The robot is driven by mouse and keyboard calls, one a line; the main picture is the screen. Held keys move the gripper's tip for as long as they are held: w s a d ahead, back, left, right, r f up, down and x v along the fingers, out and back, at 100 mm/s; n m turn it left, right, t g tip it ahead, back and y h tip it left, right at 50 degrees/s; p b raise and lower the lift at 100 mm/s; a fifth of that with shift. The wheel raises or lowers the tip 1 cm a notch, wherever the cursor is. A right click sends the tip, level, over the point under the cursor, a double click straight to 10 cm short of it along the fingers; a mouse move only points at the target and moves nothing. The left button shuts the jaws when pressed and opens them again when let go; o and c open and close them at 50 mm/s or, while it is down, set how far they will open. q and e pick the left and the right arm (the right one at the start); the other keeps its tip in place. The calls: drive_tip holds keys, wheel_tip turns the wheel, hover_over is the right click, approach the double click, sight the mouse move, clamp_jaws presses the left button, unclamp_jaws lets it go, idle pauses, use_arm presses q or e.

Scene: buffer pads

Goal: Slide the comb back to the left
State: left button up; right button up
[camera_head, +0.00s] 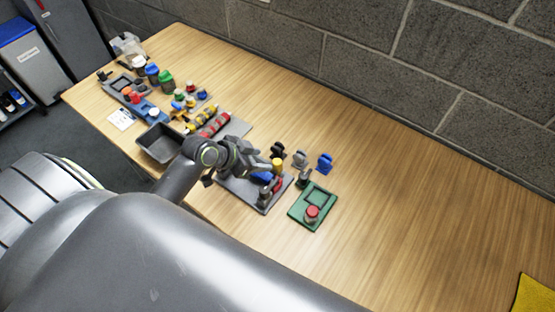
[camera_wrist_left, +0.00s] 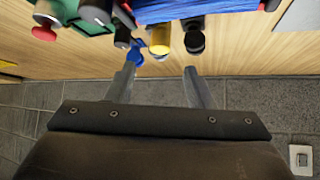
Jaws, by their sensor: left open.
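A grey tray (camera_head: 238,188) near the front edge of the table holds a blue part (camera_head: 262,177), partly hidden by my left gripper (camera_head: 262,164). In the left wrist view a blue ribbed block (camera_wrist_left: 185,10) with red edges shows at the top, cut off by the frame. I cannot tell for sure which part is the comb. My right gripper is not in view.
A green tray (camera_head: 297,213) with a red knob (camera_head: 311,212) lies right of the grey tray. Small black, grey and blue clips (camera_head: 325,163) stand behind it. A dark bin (camera_head: 148,150) and several coloured parts lie left. The table's right side is mostly clear.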

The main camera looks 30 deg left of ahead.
sight(276, 162)
use_arm(q)
drive_tip(key=x, duration=0.9)
drive_tip(key=shift+p, duration=0.4)
drive_tip(key=shift+s, duration=0.1)
drive_tip(key=shift+a, duration=0.1)
clamp_jaws()
